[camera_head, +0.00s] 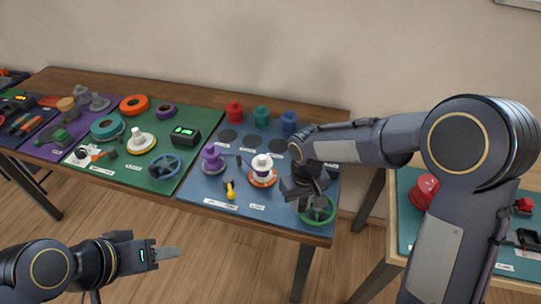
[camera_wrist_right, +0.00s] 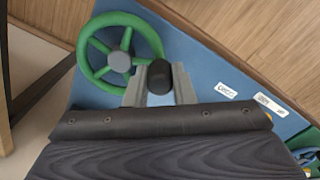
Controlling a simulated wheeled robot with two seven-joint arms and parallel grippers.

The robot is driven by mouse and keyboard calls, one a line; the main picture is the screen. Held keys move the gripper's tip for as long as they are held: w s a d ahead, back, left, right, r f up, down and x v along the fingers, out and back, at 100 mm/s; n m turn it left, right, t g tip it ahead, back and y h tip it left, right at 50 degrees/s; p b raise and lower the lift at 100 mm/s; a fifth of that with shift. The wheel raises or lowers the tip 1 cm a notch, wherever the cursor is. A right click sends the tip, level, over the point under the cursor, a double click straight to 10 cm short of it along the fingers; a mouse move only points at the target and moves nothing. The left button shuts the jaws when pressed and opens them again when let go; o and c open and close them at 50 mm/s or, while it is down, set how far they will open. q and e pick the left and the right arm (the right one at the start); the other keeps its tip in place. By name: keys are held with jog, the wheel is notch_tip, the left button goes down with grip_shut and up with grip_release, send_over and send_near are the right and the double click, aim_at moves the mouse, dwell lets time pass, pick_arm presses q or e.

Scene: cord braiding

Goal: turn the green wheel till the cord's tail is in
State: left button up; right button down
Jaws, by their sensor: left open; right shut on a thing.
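The green wheel (camera_head: 318,220) lies at the front right corner of the blue mat. In the right wrist view the green wheel (camera_wrist_right: 119,61) shows its spokes and grey hub. My right gripper (camera_head: 315,192) is over the wheel. In the wrist view its fingers (camera_wrist_right: 159,85) are shut on a dark upright knob (camera_wrist_right: 158,76) at the wheel's rim. My left gripper (camera_head: 165,254) is open and empty, low at the left front, away from the tables. The cord and its tail cannot be made out.
The blue mat (camera_head: 200,190) also holds a purple spool (camera_head: 211,158), a white spool on an orange base (camera_head: 262,166), a yellow-handled tool (camera_head: 230,190) and red, teal and blue pots behind. A red dome (camera_head: 425,188) stands right.

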aim_at(315, 224)
jog(key=w, duration=0.1)
jog(key=w+d, duration=0.1)
jog(key=w, duration=0.1)
jog(key=w+d+p, duration=0.1)
jog(key=w, duration=0.1)
jog(key=shift+d, duration=0.15)
jog(key=d, duration=0.5)
jog(key=shift+d, duration=0.15)
jog(key=s, duration=0.1)
jog(key=s+d, duration=0.1)
jog(key=s, duration=0.1)
jog(key=s+d+b, duration=0.1)
jog(key=s, duration=0.1)
jog(key=shift+f, duration=0.1)
jog(key=s, duration=0.1)
jog(key=s+a, duration=0.1)
jog(key=s, duration=0.1)
jog(key=shift+a+b, duration=0.3)
jog(key=a, duration=0.1)
jog(key=s+a, duration=0.1)
jog(key=a, duration=0.1)
jog(key=shift+s, duration=0.1)
jog(key=shift+a, duration=0.65)
